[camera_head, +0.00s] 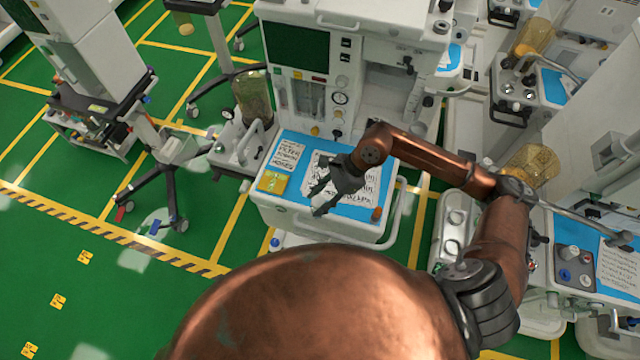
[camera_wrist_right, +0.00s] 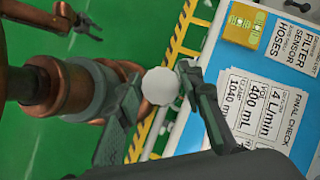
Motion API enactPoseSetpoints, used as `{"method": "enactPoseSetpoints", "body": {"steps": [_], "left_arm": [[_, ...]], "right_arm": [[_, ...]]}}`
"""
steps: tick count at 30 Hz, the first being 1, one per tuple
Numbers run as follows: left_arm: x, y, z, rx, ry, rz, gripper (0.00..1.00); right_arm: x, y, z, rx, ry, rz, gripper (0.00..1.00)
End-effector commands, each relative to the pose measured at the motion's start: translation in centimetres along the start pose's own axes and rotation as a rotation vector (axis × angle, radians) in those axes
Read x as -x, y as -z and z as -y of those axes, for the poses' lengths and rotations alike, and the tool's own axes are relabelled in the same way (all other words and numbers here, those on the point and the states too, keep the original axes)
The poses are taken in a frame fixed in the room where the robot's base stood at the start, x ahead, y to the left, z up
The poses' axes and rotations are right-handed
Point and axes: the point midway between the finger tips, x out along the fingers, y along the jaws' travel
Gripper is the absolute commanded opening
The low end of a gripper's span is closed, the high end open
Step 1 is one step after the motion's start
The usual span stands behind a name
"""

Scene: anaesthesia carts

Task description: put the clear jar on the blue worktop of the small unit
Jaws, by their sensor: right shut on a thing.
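My right gripper (camera_head: 328,196) reaches in from the right and hangs over the blue worktop (camera_head: 386,215) of a white unit in the middle of the head view. In the right wrist view its fingers (camera_wrist_right: 160,90) are shut on a pale round thing (camera_wrist_right: 160,86), seen end-on, which I take for the clear jar. In the head view the jar is hard to make out at the fingers. The blue worktop also shows in the right wrist view (camera_wrist_right: 196,128), to the right of the jar. My left gripper (camera_wrist_right: 84,20) shows at the top left there, fingers apart and empty.
The worktop carries a yellow block (camera_head: 271,182), printed sheets (camera_head: 290,155) and a small orange thing (camera_head: 376,214). A tall machine (camera_head: 300,60) rises behind it. Another blue worktop (camera_head: 580,235) with a control panel lies at the right. Green floor (camera_head: 60,280) is open at the left.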

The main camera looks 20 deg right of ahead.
Motion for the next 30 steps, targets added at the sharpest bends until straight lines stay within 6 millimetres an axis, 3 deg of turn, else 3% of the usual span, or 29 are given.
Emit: {"method": "enactPoseSetpoints", "body": {"steps": [6,12,21,30], "left_arm": [[1.5,-1.6,-0.2,0.005,-0.002,0.022,0.4],[2.1,-1.0,-0.1,0.004,-0.002,0.016,0.4],[2.4,0.4,-0.1,0.001,-0.002,-0.003,0.4],[3.7,0.4,-0.1,0.002,-0.002,-0.001,0.4]], "right_arm": [[-1.3,2.2,4.9,-0.005,-0.002,0.002,0.07],[-3.9,4.8,7.5,-0.002,-0.002,0.001,0.07],[-5.6,6.4,9.3,-0.001,-0.002,0.001,0.07],[-7.9,7.9,9.1,0.003,-0.001,-0.001,0.07]]}}
